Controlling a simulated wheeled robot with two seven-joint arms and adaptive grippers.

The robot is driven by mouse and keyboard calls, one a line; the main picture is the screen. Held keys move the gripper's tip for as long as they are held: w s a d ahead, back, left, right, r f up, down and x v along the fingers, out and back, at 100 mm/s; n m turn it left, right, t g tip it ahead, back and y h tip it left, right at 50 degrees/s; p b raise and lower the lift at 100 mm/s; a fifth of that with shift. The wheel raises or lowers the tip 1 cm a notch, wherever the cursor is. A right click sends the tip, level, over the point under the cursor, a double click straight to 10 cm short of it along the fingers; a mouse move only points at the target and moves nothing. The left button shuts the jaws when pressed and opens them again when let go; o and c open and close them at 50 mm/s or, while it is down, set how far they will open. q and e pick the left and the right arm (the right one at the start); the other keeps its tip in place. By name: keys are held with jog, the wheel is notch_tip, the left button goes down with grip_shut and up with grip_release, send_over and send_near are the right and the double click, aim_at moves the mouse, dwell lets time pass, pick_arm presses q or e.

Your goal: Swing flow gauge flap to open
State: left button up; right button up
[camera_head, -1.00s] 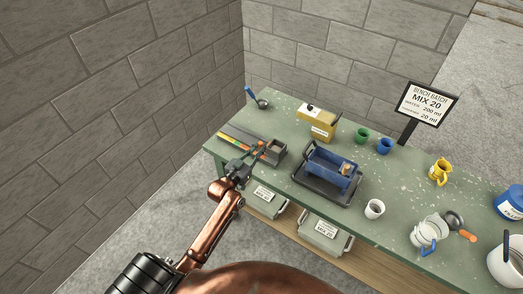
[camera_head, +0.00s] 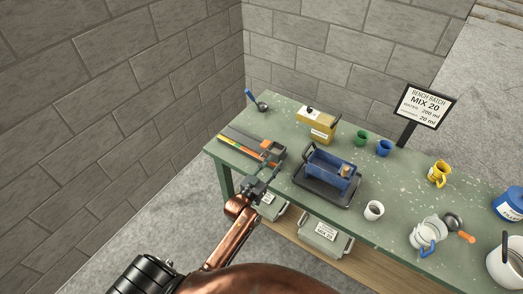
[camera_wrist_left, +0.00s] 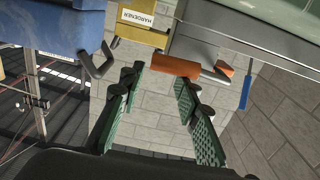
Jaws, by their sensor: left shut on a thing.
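The flow gauge (camera_head: 243,140) is a long grey board with a coloured strip, lying at the left end of the green bench. A small grey box part (camera_head: 275,147) stands at its right end. My left gripper (camera_head: 270,166) is at the near side of that box end and partly covers it. The flap's exact angle is hidden by the gripper. My right gripper is not in view.
A blue container on a dark tray (camera_head: 322,194) stands right of the gauge. A yellow hardener box (camera_head: 316,126), a green cup (camera_head: 361,137) and a blue cup (camera_head: 384,147) stand behind. A white cup (camera_head: 374,210) is farther right. Labelled bins (camera_head: 325,234) sit below the bench.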

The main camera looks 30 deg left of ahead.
pick_arm(q)
jog(key=o, duration=0.8)
jog(key=shift+a+f, duration=0.55)
jog(key=shift+f, duration=0.25)
jog(key=shift+c, duration=0.2)
jog(key=shift+r, duration=0.1)
jog(key=shift+s, duration=0.1)
jog(key=shift+s+a+r+p, duration=0.15)
jog(key=shift+s+p, duration=0.55)
jog(key=shift+s, duration=0.4)
jog(key=shift+s+a+r+p, duration=0.15)
jog(key=shift+s+p, duration=0.5)
jog(key=shift+s, duration=0.45)
jog(key=shift+s+p, duration=0.4)
jog(key=shift+s, duration=0.7)
